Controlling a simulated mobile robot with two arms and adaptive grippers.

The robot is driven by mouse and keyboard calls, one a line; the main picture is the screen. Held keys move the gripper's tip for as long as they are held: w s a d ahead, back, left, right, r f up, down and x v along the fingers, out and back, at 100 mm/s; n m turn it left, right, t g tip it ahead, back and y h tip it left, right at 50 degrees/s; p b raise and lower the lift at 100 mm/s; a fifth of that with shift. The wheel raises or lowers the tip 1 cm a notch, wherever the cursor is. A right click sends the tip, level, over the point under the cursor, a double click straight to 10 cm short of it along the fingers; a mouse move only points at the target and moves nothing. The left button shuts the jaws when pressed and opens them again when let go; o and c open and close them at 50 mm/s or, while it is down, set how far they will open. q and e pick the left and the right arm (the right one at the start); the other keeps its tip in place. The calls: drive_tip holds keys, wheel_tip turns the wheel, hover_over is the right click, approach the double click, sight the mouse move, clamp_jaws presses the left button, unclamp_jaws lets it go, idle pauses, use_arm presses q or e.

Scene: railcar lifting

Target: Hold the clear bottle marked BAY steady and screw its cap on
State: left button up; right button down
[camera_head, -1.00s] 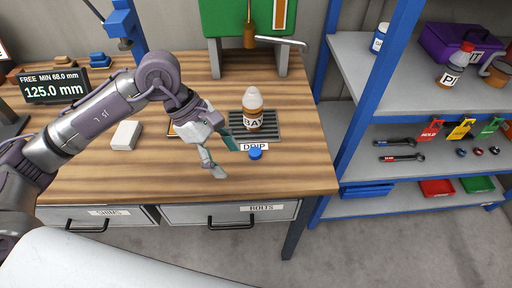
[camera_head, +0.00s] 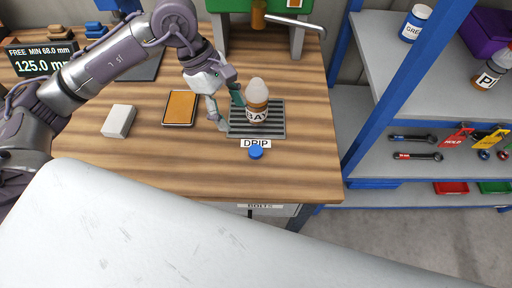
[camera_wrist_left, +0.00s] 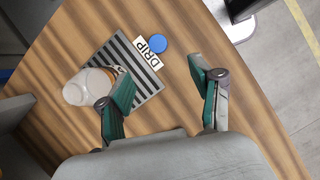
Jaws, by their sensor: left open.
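The clear BAY bottle (camera_head: 257,104), with amber contents and a pale domed top, stands upright on the dark slatted drip tray (camera_head: 277,128). The wrist view shows it from above at the left (camera_wrist_left: 88,86). A blue cap (camera_head: 256,152) lies on the wooden bench in front of the tray, by the DRIP label (camera_head: 255,143); it also shows in the wrist view (camera_wrist_left: 158,43). My left gripper (camera_head: 230,110) is open and empty, just left of the bottle. One finger shows very near the bottle; contact cannot be told. My right gripper is not in view.
A white block (camera_head: 118,121) and an orange-topped pad (camera_head: 180,108) lie left of the tray. A green stand with a metal lever (camera_head: 295,22) rises behind it. A blue-framed shelf (camera_head: 385,95) stands at the right. The bench right of the tray is clear.

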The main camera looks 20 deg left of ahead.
use_arm(q)
drive_tip(key=p, duration=0.2)
approach(256, 150)
drive_tip(key=x, duration=0.2)
drive_tip(key=shift+s+d+f, duration=0.15)
drive_tip(key=shift+f, duration=0.15)
drive_tip(key=shift+d+f, duration=0.1)
drive_tip(key=shift+f, duration=0.3)
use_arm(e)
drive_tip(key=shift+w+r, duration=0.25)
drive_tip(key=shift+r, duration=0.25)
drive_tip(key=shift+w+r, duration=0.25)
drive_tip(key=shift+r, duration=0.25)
use_arm(q)
drive_tip(key=shift+d+f+p, duration=0.15)
drive_tip(key=shift+f+p, duration=0.05)
drive_tip(key=shift+p, duration=0.1)
drive_tip(key=p+x, duration=0.2)
drive_tip(key=x, duration=0.1)
drive_tip(key=shift+d+f, duration=0.35)
drive_tip(key=shift+f, duration=0.45)
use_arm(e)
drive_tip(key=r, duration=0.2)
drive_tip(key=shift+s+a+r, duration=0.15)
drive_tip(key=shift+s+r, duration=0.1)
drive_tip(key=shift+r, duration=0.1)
